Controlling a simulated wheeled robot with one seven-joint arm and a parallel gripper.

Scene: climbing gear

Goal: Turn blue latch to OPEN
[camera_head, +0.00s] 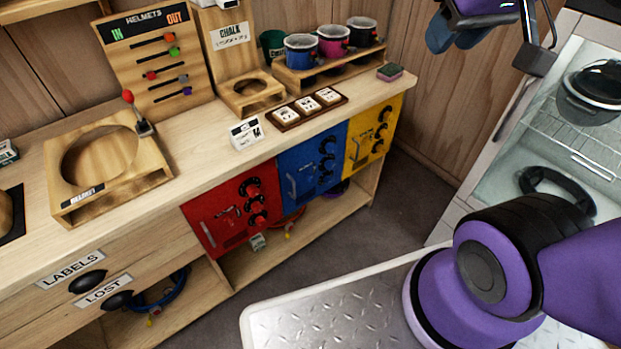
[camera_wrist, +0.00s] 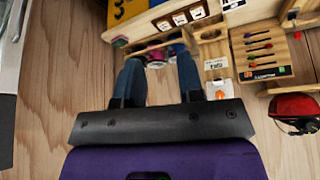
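The blue locker door (camera_head: 308,166) is in the front of the wooden workbench, between the red and yellow doors. It carries a grey latch handle (camera_head: 291,186) on its left and several black dials (camera_head: 327,165) on its right. I cannot read the latch's marking. My gripper (camera_head: 455,38) is at the top right of the head view, well to the right of the blue door and apart from it. In the wrist view my gripper (camera_wrist: 160,68) shows two blue-grey fingers set apart with nothing between them. The latch cannot be made out in the wrist view.
The red door (camera_head: 234,210) and yellow door (camera_head: 372,132) flank the blue one. Chalk pots (camera_head: 334,41) and a label tray (camera_head: 308,107) stand on the bench top. A glass-front cabinet (camera_head: 500,130) stands at the right. Floor (camera_head: 410,190) is clear before the bench.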

